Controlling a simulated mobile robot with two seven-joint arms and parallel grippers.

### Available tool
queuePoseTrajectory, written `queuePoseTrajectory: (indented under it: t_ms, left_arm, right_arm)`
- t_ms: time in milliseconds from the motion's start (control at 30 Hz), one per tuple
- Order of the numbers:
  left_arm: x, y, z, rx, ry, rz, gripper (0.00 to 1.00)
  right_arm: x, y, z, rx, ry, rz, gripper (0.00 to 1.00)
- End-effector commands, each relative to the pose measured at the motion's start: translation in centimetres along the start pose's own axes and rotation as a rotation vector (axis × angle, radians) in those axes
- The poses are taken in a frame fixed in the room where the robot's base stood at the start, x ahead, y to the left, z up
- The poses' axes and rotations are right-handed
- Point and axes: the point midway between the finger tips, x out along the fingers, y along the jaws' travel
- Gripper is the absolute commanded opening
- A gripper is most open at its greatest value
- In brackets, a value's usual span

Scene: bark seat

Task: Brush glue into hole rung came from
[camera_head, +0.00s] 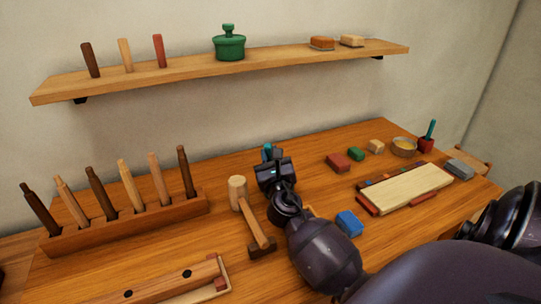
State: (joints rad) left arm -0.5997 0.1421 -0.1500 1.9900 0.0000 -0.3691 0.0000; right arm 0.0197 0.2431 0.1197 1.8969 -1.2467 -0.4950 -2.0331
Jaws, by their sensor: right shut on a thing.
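My right gripper (270,162) is over the middle of the bench, behind the mallet's right side. It is shut on a small teal thing (267,151), mostly hidden by the gripper; I cannot tell its full shape. A wooden rail (155,286) with dark round holes lies at the front left. Several turned rungs (130,188), dark and light, lean in a wooden rack (140,226) at the left. A red pot (426,145) with a teal-handled stick stands at the back right, beside a bowl (404,147) with yellowish contents. My left gripper is not in view.
A wooden mallet (254,230) lies left of my right arm. A blue block (349,223) lies to its right. A pale board (405,191) rests among coloured blocks at the right. A wall shelf (190,71) holds pegs, a green lidded pot (229,46) and two brushes or blocks.

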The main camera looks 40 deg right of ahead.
Motion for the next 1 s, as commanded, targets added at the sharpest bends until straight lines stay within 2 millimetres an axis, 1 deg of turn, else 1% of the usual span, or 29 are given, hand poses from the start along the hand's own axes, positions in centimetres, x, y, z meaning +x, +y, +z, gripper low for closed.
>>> queuePoseTrajectory:
  t_ms: [367, 1000]
  left_arm:
    - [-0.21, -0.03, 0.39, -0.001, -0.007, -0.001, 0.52]
    - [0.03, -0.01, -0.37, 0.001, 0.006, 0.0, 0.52]
  right_arm:
    - [-0.03, 0.02, -0.14, 0.0, 0.002, 0.0, 0.0]
    - [-0.13, 0.08, -0.44, 0.0, 0.006, 0.001, 0.0]
